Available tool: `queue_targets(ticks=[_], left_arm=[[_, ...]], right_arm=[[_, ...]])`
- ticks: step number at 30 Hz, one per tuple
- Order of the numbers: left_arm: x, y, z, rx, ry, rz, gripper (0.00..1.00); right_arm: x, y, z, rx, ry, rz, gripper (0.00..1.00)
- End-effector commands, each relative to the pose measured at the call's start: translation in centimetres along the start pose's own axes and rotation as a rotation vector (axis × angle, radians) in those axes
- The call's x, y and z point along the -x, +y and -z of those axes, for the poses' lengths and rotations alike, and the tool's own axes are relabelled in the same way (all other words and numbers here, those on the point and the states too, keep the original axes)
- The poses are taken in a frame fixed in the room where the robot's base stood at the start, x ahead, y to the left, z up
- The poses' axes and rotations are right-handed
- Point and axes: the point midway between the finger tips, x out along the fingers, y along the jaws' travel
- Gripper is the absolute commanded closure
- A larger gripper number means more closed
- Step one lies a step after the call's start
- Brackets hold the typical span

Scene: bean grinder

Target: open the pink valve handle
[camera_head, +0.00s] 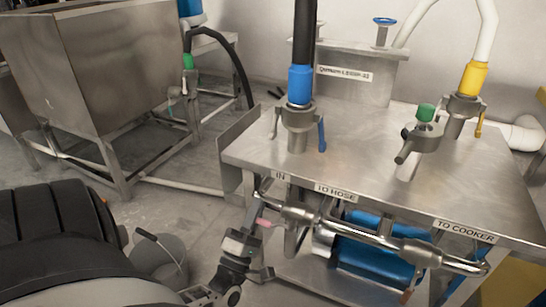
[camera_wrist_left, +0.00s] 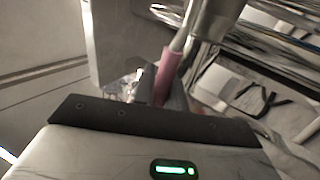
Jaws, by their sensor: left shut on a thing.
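The pink valve handle (camera_head: 265,223) is a short pink lever by the steel pipe below the "IN" label at the table's front left. In the left wrist view the pink handle (camera_wrist_left: 166,75) runs up from between the fingers to a metal stem. My left gripper (camera_head: 258,226) reaches up from below and is shut on the pink handle. In the left wrist view the dark fingers (camera_wrist_left: 160,98) stand around its lower end, and the grip is partly hidden. My right gripper is not in view.
The steel table (camera_head: 360,160) carries a blue hose coupling (camera_head: 300,85), a green-knobbed valve (camera_head: 425,113) and a yellow coupling (camera_head: 473,78). The steel pipe (camera_head: 370,238) runs along its front edge. A blue cylinder (camera_head: 372,262) lies below. A steel tank (camera_head: 95,65) stands at the back left.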

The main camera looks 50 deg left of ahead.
Motion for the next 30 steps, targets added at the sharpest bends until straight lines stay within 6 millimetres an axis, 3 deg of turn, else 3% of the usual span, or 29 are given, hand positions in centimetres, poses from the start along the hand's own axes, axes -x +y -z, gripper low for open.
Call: queue_targets(ticks=[15,16,18,30], left_arm=[[0.3,-0.1,0.4,0.011,0.019,0.002,1.0],[0.3,-0.1,0.4,0.011,0.018,0.002,0.79],[0.3,-0.1,0.4,0.011,0.018,0.002,0.65],[-0.5,0.9,0.3,0.011,0.014,0.0,0.65]], right_arm=[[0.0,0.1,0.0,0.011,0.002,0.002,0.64],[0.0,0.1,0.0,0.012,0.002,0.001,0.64],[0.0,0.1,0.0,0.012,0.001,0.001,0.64],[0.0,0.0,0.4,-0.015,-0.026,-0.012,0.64]])
